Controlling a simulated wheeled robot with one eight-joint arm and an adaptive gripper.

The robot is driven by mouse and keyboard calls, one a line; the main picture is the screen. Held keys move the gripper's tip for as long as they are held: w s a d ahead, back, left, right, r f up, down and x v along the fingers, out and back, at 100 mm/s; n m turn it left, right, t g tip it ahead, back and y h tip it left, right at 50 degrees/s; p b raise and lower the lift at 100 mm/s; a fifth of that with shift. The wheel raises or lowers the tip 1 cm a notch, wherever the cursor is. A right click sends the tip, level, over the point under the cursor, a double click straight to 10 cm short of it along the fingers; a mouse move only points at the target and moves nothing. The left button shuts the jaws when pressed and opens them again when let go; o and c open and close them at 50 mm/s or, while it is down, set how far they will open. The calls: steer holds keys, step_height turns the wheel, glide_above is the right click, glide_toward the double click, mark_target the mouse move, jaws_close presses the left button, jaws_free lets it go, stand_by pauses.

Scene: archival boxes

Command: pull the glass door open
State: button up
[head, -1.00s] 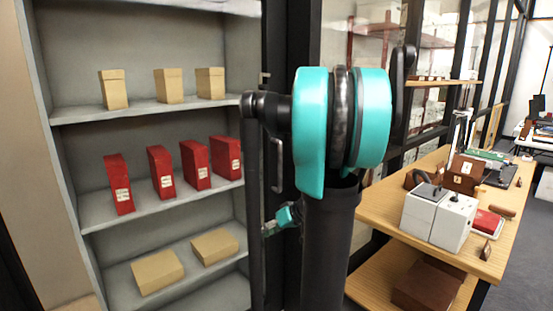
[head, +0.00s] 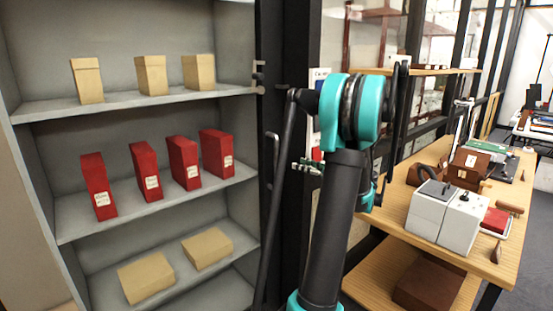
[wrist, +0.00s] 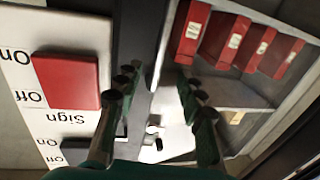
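A grey upright handle (head: 273,165) stands at the right edge of the cabinet front in the head view, beside a dark frame post (head: 295,50). The glass of the door is too clear to make out, so I cannot tell its exact position. I cannot clearly make out the handle in that view.
The cabinet holds red boxes (head: 144,170) and tan boxes (head: 152,75) on grey shelves. A wall panel with a red block (wrist: 68,80) and lettering is left in the wrist view. A wooden table (head: 480,257) with a white device (head: 447,215) stands at right.

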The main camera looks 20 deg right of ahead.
steer(key=x, duration=1.2)
steer(key=shift+w+a, duration=0.2)
steer(key=shift+w, duration=0.05)
jaws_close()
